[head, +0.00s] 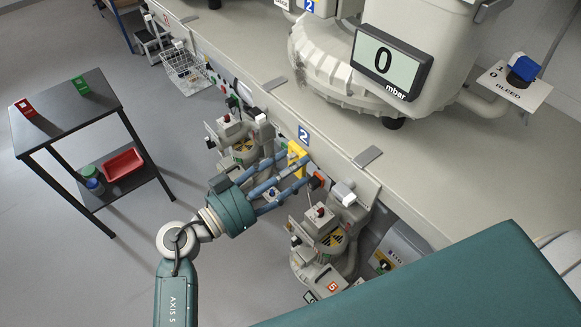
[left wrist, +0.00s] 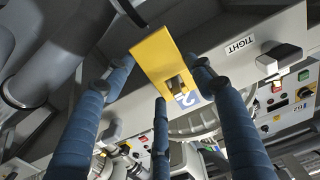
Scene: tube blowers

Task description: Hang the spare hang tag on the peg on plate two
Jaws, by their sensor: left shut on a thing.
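The yellow hang tag (head: 297,152) is between the fingers of my left gripper (head: 290,172), against the bench's front side. In the left wrist view, the tag (left wrist: 152,60) is tilted and gripped at its sides by the blue fingers (left wrist: 160,75). A slot shows near its lower end, with something dark and pale in it. Plate two, a blue plate with a white 2 (head: 304,134), is just beyond the tag; part of it (left wrist: 193,97) shows behind the tag in the wrist view. I cannot make out the peg or whether the tag is around it. My right gripper is not in view.
Blower units (head: 328,230) stand below the bench front on both sides of my left gripper. The bench top (head: 310,110) carries a large machine with a display reading 0 mbar (head: 392,62). A dark side table (head: 66,118) stands at left, with open floor between.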

